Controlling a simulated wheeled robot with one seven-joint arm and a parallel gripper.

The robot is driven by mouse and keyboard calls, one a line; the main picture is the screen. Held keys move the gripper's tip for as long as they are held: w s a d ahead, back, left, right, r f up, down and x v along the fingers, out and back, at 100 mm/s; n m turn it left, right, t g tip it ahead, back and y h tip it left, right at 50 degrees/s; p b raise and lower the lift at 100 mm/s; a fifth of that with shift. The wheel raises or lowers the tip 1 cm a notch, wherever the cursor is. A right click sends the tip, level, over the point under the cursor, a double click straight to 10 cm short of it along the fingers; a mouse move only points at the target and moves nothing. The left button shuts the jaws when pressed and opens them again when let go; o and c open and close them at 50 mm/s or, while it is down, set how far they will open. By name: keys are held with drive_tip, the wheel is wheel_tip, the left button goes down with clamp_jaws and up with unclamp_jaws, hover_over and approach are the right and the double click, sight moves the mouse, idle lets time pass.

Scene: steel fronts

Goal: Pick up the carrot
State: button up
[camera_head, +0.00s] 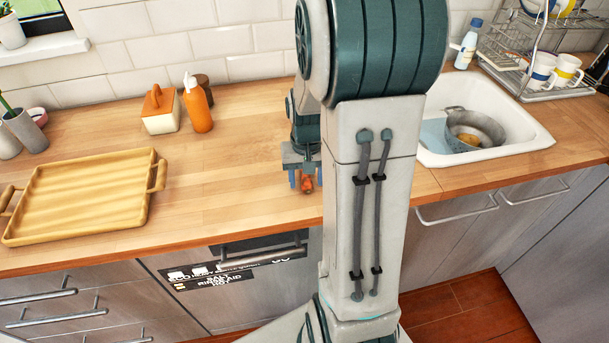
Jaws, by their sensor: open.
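The carrot (307,184) is a small orange-red shape on the wooden counter, near the front edge. My gripper (304,182) is above it, pointing down, with its blue fingers open. One finger shows at the left of the carrot and another at its right. The carrot appears to be between or just behind the fingers; I cannot tell if they touch it. My own arm hides the counter to the right of the gripper.
A wooden tray (88,192) lies at the left. An orange bottle (198,106) and a white box with an orange lid (159,112) stand at the back. A sink (519,133) holding a pot (476,127) is at the right. The counter left of my gripper is clear.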

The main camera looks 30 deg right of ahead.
drive_tip(key=shift+f, duration=0.1)
drive_tip(key=shift+c, duration=0.3)
drive_tip(key=c, duration=1)
